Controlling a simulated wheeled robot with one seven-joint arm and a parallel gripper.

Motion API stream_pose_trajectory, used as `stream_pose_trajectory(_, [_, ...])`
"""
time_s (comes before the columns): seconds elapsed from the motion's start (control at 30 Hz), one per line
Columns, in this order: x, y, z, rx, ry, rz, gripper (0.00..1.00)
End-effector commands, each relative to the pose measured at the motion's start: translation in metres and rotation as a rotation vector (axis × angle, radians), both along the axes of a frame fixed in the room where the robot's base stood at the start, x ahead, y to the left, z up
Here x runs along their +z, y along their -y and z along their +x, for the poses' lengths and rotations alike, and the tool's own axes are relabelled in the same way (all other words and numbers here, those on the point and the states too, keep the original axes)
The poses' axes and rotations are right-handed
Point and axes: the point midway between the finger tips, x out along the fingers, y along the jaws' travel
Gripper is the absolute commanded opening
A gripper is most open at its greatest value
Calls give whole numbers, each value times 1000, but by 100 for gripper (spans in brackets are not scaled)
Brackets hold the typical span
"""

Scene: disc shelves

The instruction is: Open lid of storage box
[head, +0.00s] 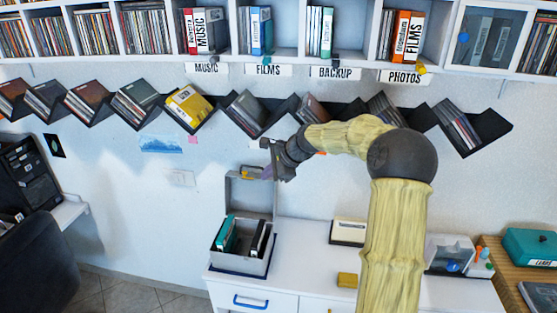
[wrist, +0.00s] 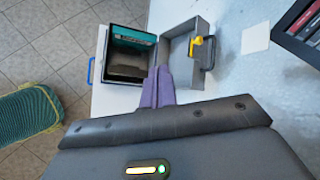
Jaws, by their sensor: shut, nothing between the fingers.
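The grey storage box (head: 241,262) stands on the white cabinet top in the head view, with teal and dark cases inside. Its lid (head: 249,195) stands raised at the back of the box, with a yellow latch (head: 251,173) near its top edge. In the wrist view the box (wrist: 130,55) is open, and the lid (wrist: 183,65) with its yellow latch (wrist: 197,46) is swung out beside it. My gripper (head: 271,174) is near the top of the lid; its purple fingers (wrist: 159,70) are shut and empty. I cannot tell whether they touch the lid.
A white wall with slanted disc racks (head: 252,113) is behind my arm. A dark chair (head: 38,258) is at left.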

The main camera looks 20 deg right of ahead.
Motion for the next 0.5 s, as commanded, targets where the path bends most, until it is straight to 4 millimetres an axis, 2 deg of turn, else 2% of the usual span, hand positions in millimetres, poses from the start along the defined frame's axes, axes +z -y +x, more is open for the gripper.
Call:
stream_pose_trajectory(0.03, [-8,-20,-16,88,-2,-90,0])
stream_pose_trajectory(0.2, [-37,-58,-81,409,5,-393,0])
stream_pose_trajectory(0.33, [-50,-71,-138,655,15,-588,0])
stream_pose_trajectory(0.5, [-61,-75,-216,978,39,-794,0])
